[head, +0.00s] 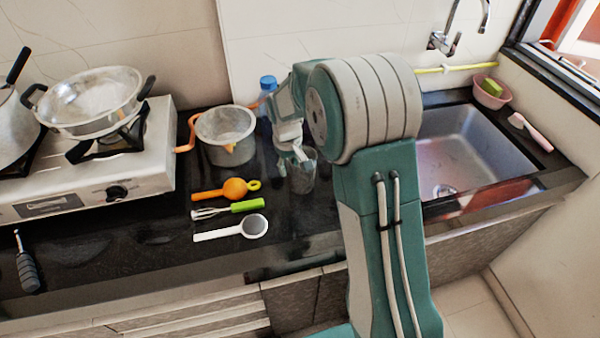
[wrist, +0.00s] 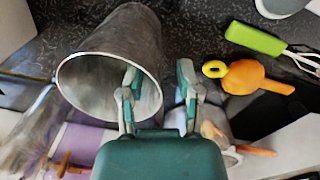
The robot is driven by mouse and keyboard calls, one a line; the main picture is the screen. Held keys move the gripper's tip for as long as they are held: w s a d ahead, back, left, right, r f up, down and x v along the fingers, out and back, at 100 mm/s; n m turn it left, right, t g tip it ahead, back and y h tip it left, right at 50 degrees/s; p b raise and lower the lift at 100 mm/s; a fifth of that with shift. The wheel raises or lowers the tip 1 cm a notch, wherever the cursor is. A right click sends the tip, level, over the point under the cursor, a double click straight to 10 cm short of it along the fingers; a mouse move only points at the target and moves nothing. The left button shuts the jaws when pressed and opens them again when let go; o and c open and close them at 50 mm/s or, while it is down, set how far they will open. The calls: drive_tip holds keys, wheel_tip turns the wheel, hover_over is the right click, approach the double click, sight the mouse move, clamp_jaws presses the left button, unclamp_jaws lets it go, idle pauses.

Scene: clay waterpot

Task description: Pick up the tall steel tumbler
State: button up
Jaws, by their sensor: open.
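The tall steel tumbler (head: 303,180) stands on the dark counter, left of the sink, partly behind my gripper in the head view. In the wrist view the tumbler (wrist: 128,30) fills the upper left, its round mouth facing the camera. My gripper (wrist: 158,75) is open and empty. Its left finger overlaps the tumbler's mouth, and its right finger shows outside the wall on the right. I cannot tell how deep the left finger is or whether either touches. In the head view my gripper (head: 297,150) is at the tumbler's rim.
A steel pot (head: 226,140) and a blue-capped bottle (head: 268,84) stand left of the tumbler. The sink (head: 460,150) is right, the stove (head: 90,170) left.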

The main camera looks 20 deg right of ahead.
drive_tip(key=shift+d+f, duration=0.3)
drive_tip(key=shift+f, duration=0.25)
drive_tip(key=shift+a, duration=0.3)
clamp_jaws()
drive_tip(key=shift+d+r, duration=0.1)
drive_tip(key=shift+d, duration=0.05)
